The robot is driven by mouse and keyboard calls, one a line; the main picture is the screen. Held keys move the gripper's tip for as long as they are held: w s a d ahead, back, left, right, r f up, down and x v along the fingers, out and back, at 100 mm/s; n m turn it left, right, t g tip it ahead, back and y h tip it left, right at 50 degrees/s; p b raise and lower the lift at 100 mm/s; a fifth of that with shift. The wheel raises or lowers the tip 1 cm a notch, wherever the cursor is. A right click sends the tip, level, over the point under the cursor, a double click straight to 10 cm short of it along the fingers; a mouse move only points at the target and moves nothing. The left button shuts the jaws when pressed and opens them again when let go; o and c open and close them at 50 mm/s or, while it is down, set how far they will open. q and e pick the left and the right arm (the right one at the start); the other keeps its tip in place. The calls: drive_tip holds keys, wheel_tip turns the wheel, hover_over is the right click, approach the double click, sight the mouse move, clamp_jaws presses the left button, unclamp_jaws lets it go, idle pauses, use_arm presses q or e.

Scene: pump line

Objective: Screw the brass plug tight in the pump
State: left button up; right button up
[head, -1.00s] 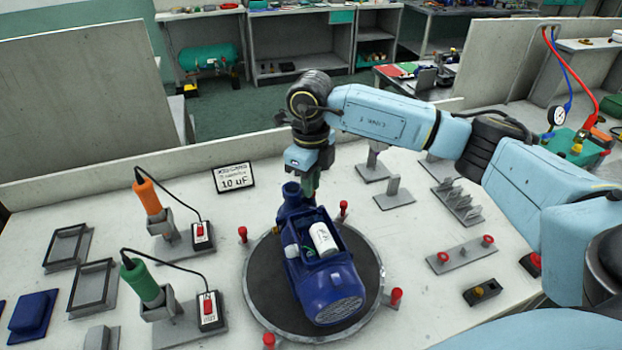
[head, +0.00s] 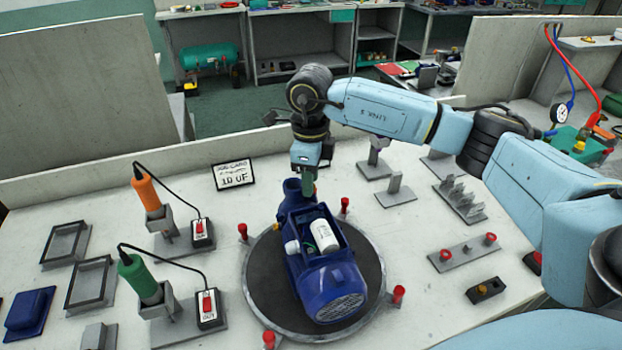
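The blue pump (head: 330,290) lies on the round dark turntable (head: 262,290), with a white cylinder (head: 324,236) in its open box. My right gripper (head: 308,186) points down at the far end of the pump, at the blue neck (head: 293,188). Its fingers are partly hidden by the pump and by the gripper body, so I cannot tell whether they are open or shut. I cannot make out the brass plug at the pump. A small brass-coloured piece (head: 483,290) sits in a dark block at the right. My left gripper is not in view.
Red-topped posts (head: 398,294) stand around the turntable. An orange-handled tool (head: 147,191) and a green-handled tool (head: 140,280) stand in holders at the left. A sign (head: 234,174) reading 10 uF stands behind. Grey stands (head: 395,190) and a two-knob rack (head: 468,252) are at the right.

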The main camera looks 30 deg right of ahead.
drive_tip(key=shift+n+b, duration=0.5)
drive_tip(key=shift+n, duration=1.3)
drive_tip(key=shift+n+b, duration=0.45)
drive_tip(key=shift+n, duration=1.25)
drive_tip(key=n+b, duration=0.1)
drive_tip(key=n, duration=0.2)
drive_tip(key=shift+s+r, duration=0.1)
